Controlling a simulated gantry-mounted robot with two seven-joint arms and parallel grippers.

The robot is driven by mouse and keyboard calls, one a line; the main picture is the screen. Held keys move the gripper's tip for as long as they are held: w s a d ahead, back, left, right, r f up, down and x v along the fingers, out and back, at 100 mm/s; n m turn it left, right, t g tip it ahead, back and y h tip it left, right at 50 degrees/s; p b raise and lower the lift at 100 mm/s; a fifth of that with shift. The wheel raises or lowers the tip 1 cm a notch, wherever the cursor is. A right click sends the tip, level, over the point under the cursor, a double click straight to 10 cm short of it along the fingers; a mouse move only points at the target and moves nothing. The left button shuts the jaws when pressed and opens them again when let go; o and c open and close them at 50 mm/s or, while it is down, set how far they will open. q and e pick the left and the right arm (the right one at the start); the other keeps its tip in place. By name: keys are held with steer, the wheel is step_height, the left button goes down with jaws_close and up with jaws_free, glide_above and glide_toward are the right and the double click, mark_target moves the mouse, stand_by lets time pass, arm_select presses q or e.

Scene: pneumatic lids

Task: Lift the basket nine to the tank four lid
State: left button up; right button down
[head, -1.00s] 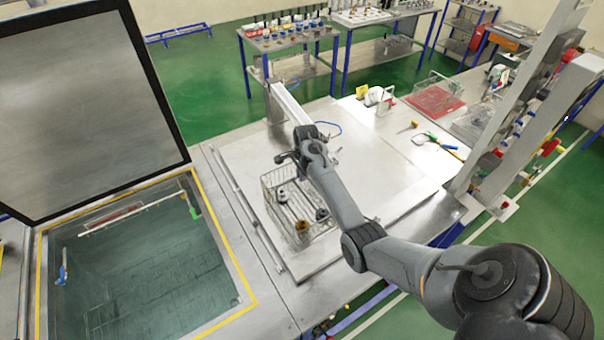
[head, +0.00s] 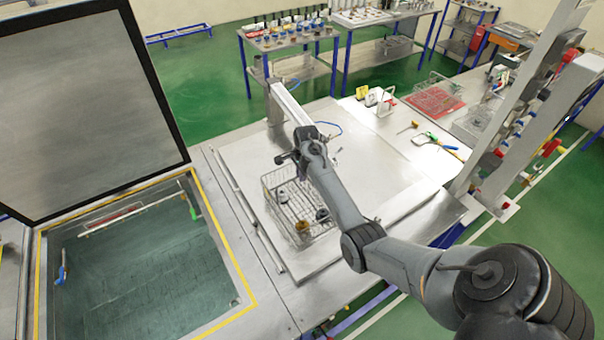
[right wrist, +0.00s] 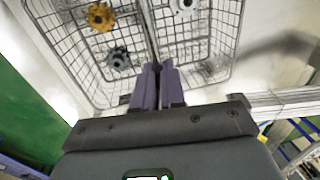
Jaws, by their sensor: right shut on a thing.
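A wire basket (head: 283,224) is on or just over the flat steel lid (head: 377,192) right of the open tank; the views do not settle whether it touches. It holds several small parts, among them a yellow gear (right wrist: 101,17) and a dark gear (right wrist: 119,58). My right gripper (right wrist: 157,72) is shut on the basket's wire structure, its purple fingers closed at a bar in the right wrist view. In the head view my right gripper (head: 286,158) is at the basket's far edge, partly hidden by my arm. My left gripper is not in view.
An open tank (head: 140,275) with liquid and a raised lid (head: 85,105) stands at the left. A red tray (head: 434,100) and loose tools lie on the bench at the right. The steel surface around the basket is mostly clear.

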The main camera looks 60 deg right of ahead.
steer(key=shift+s+a+f, duration=0.15)
steer(key=shift+f, duration=0.45)
steer(key=c, duration=1.2)
jaws_free()
steer(key=shift+a, duration=0.1)
steer(key=shift+o, duration=0.4)
steer(key=shift+r, duration=0.1)
step_height(320, 180, up, 11)
steer(key=s+b, duration=0.1)
steer(key=b, duration=0.1)
steer(key=shift+a, duration=0.2)
steer(key=shift+s, duration=0.1)
